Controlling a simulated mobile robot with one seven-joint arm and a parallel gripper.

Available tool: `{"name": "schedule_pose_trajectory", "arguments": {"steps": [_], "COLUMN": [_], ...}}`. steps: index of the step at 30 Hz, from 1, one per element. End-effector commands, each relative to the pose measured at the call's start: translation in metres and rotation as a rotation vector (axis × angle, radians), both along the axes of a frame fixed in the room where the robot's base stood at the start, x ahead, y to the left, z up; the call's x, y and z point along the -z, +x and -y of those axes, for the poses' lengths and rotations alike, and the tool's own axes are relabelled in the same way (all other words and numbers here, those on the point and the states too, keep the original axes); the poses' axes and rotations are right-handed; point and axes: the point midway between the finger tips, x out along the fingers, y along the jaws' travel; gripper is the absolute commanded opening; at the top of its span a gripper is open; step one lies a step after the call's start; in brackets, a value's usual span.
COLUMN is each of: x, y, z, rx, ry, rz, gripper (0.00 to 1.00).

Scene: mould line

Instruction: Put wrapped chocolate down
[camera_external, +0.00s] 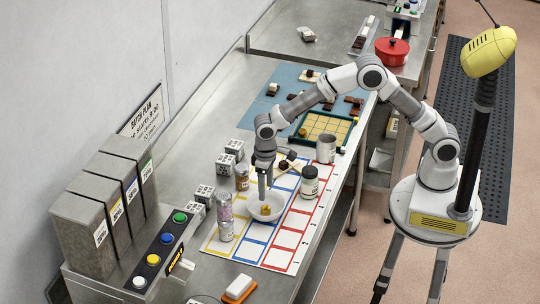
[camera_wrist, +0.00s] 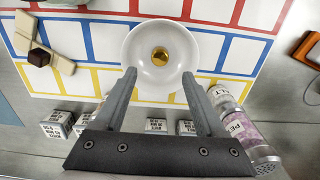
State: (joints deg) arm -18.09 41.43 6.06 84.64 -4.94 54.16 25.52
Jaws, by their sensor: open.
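The gold wrapped chocolate (camera_wrist: 160,56) lies in the middle of a white bowl (camera_wrist: 148,80). In the external view the chocolate (camera_external: 265,209) also shows inside the bowl (camera_external: 277,214), which stands on the grid mat with coloured squares (camera_external: 291,240). My gripper (camera_wrist: 159,75) is open and empty. Its two fingers are apart above the bowl's near edge, on either side of it in the wrist view. In the external view my gripper (camera_external: 264,194) hangs over the bowl, pointing down, and partly hides its back rim.
Jars and cans stand close around the bowl: a dark jar (camera_external: 308,183), a silver can (camera_external: 325,149), a brown jar (camera_external: 242,178) and a pink-labelled can (camera_external: 225,206). Small printed cubes (camera_external: 234,149) are behind. A green-edged tray (camera_external: 344,141) lies farther back. Mat squares at front right are clear.

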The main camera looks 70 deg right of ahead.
Motion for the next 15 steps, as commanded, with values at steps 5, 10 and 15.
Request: {"name": "schedule_pose_trajectory", "arguments": {"steps": [5,10,15], "x": [-0.0163,-0.0147,-0.0150], "y": [-0.0002,-0.0001,-0.0001], "z": [-0.0001,0.0000,0.0002], "rx": [0.000,0.000,0.000], "ry": [0.000,0.000,0.000], "rz": [-0.001,0.000,0.000], "gripper": [0.72,0.72,0.72]}}
